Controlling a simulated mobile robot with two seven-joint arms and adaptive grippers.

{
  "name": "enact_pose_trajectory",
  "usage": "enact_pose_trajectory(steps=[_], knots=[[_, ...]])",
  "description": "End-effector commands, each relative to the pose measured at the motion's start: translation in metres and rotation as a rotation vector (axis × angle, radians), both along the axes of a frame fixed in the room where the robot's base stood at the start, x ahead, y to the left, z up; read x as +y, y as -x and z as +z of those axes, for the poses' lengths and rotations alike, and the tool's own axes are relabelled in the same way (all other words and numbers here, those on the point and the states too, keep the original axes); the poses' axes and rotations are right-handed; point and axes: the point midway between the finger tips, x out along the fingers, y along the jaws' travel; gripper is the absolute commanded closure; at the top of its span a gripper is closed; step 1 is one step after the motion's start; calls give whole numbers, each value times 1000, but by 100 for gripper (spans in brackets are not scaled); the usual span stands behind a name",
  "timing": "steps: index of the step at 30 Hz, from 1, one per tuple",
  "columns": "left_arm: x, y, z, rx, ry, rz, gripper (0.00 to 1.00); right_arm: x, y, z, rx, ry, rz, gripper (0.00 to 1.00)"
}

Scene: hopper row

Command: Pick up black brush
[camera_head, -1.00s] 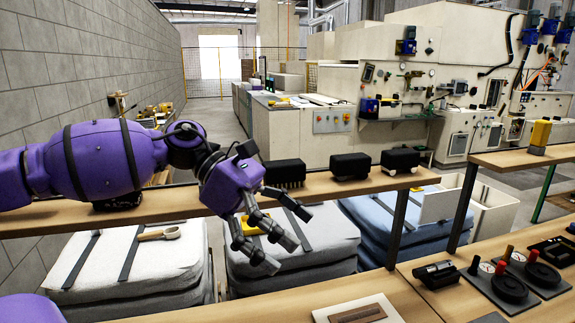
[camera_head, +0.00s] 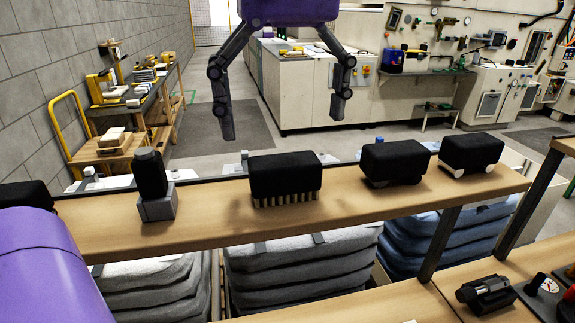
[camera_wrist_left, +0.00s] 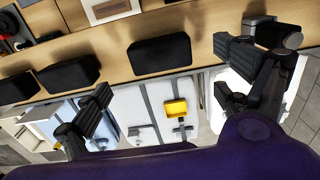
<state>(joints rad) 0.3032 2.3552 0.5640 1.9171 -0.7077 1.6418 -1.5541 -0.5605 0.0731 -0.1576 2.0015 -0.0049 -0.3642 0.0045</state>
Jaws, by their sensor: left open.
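The black brush (camera_head: 285,176) stands on the wooden shelf with pale bristles pointing down; its dark top also shows in the left wrist view (camera_wrist_left: 160,54). My left gripper (camera_head: 283,118) is open and empty, fingers pointing down, above and behind the brush in the head view. Its fingers spread wider than the brush. In the left wrist view the gripper (camera_wrist_left: 163,78) has one finger on each side of the brush's line, apart from it. The bristles are hidden in that view. My right gripper is not in view.
On the shelf (camera_head: 232,216), a black knob on a grey base (camera_head: 152,183) stands left of the brush. Two black blocks (camera_head: 395,160) (camera_head: 470,152) stand to its right. Grey stacked sacks (camera_head: 300,265) lie below the shelf.

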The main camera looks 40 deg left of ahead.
Motion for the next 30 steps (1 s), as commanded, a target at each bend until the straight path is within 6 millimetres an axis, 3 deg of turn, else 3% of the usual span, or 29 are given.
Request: enact_pose_trajectory(steps=[7, 15, 25, 30], knots=[[-1, 1, -31, 5, 1, -1, 8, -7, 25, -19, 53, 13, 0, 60], [-3, 4, -69, 5, 2, 0, 8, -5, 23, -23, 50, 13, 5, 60], [-3, 4, -74, 1, 2, 2, 8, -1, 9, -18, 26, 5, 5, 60], [-3, 4, -74, 1, 3, 2, 30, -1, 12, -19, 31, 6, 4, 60]])
